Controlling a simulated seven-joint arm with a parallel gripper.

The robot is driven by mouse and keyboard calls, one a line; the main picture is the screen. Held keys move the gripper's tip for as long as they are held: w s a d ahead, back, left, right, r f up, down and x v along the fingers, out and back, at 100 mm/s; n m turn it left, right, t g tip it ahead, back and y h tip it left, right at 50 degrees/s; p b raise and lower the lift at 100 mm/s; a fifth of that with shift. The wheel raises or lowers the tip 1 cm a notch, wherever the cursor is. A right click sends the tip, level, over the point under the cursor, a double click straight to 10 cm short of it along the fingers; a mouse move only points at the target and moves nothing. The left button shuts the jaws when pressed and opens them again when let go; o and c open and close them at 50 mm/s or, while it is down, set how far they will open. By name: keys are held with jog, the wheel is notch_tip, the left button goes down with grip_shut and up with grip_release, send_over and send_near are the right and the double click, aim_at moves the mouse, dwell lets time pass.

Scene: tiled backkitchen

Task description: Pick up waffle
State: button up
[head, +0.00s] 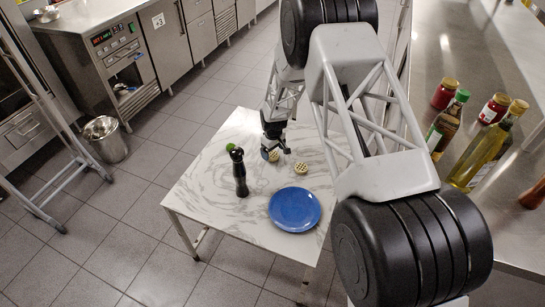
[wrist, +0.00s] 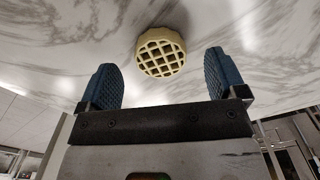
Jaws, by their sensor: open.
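In the head view, a small round pale-yellow waffle (head: 301,168) lies on the white marble table just above the blue plate. A second pale round piece (head: 274,156) lies at my gripper (head: 276,152), partly covered by it. In the wrist view, one round waffle (wrist: 160,53) with a grid top lies on the marble beyond my open fingers (wrist: 160,80), roughly centred between them. Nothing is held. I cannot tell for certain which of the two pieces the wrist view shows.
A blue plate (head: 294,209) sits at the table's front right. A tall black mill (head: 239,173) stands left of it, with a green round thing (head: 230,147) behind. The marble table (head: 205,185) is bare at left. Bottles and jars (head: 482,150) stand on the right counter.

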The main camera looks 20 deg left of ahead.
jog(key=shift+f, duration=1.15)
jog(key=c, duration=1)
jog(key=shift+r, duration=0.15)
jog(key=shift+r, duration=0.7)
notch_tip(320, 180, up, 2)
jog(key=shift+r, duration=0.1)
jog(key=s+d, duration=0.3)
jog(key=s, duration=0.1)
jog(key=s+d, duration=0.3)
jog(key=s, duration=0.2)
jog(key=s+d+r, duration=0.1)
jog(key=s+d, duration=0.2)
jog(key=s, duration=0.1)
jog(key=shift+s+r, duration=0.1)
jog(key=shift+s, duration=0.05)
